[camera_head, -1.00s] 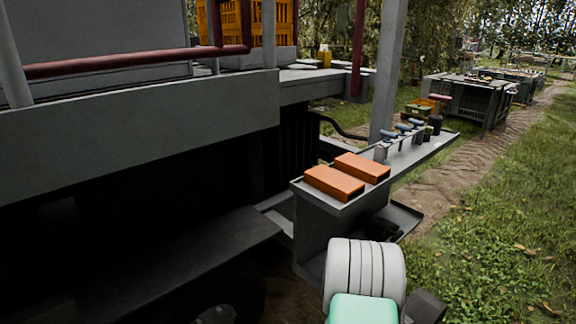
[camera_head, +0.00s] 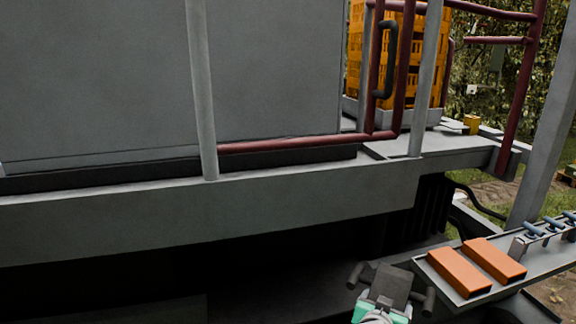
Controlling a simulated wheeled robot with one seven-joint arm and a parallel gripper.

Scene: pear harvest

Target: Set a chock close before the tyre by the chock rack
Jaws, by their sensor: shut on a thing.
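My gripper (camera_head: 391,293) is at the bottom, right of centre, in the head view. It is shut on a dark grey block (camera_head: 388,284), which looks like a chock and sits between its two dark fingers. The block is in front of the dark space under the machine, left of the orange blocks. I cannot make out the tyre in that shadow. No chock rack can be told for sure.
Two orange blocks (camera_head: 460,272) lie on a grey shelf (camera_head: 535,268) at the lower right, close to my gripper. Blue-handled tools (camera_head: 552,225) stand farther along it. The machine's long grey side beam (camera_head: 250,222) runs above, with red rails and yellow crates (camera_head: 400,60) beyond.

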